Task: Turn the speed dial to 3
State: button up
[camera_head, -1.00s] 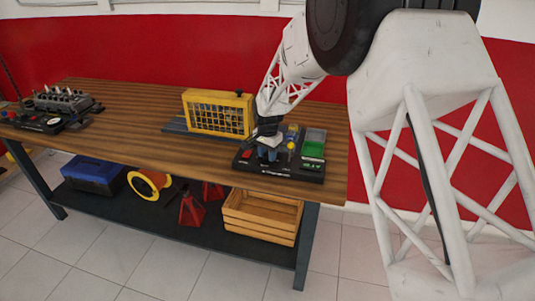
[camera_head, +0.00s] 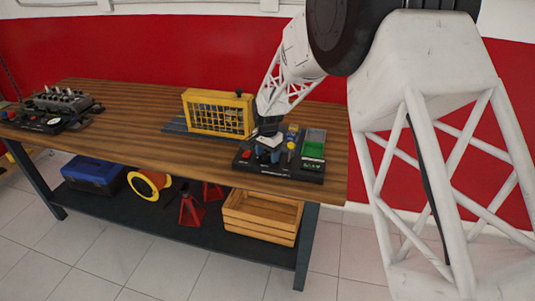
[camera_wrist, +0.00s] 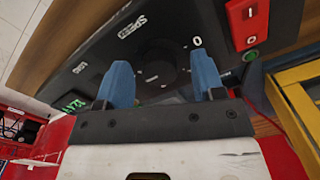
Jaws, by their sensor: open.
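The speed dial (camera_wrist: 158,58) is a round black knob on a dark panel, beside the white SPEED label (camera_wrist: 132,26). A white 0 (camera_wrist: 197,42) is printed to its right in the wrist view. A smaller mark stands at the dial's left, too blurred to read. My gripper (camera_wrist: 161,66) has two blue fingers, open, one on each side of the dial, with a gap to it showing. In the head view, my gripper (camera_head: 269,146) is over the front-left part of the black control panel (camera_head: 300,172), hiding the dial there.
A red switch (camera_wrist: 248,22) is close to the right finger. A green display (camera_head: 312,166) is on the panel's right. A yellow-framed grille (camera_head: 218,112) stands close behind my gripper. An engine model (camera_head: 65,101) is at the bench's far left. The wooden bench (camera_head: 120,135) is clear between.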

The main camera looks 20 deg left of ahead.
aim_at(268, 155)
jog(key=shift+r, duration=0.1)
jog(key=shift+r, duration=3.75)
jog(key=shift+r, duration=0.1)
jog(key=shift+s+d+r, duration=0.1)
jog(key=shift+d+r, duration=0.1)
jog(key=shift+d, duration=0.05)
jog(key=s+d+r+n, duration=0.1)
jog(key=s+d+r, duration=0.45)
jog(key=d, duration=0.25)
jog(key=s+d+r+t, duration=0.1)
jog(key=s+d+r, duration=0.45)
jog(key=d, duration=0.35)
jog(key=s+d+r+n, duration=0.1)
jog(key=s+d+r, duration=0.3)
jog(key=s+d, duration=0.35)
jog(key=s+d+n, duration=0.1)
jog(key=s+d, duration=0.6)
jog(key=s, duration=0.6)
jog(key=s+d+n+t, duration=0.1)
jog(key=s+d, duration=0.7)
jog(key=s, duration=0.5)
jog(key=shift+s+d+f+t, duration=0.2)
jog(key=shift+s+f+t, duration=0.1)
jog(key=shift+f, duration=0.05)
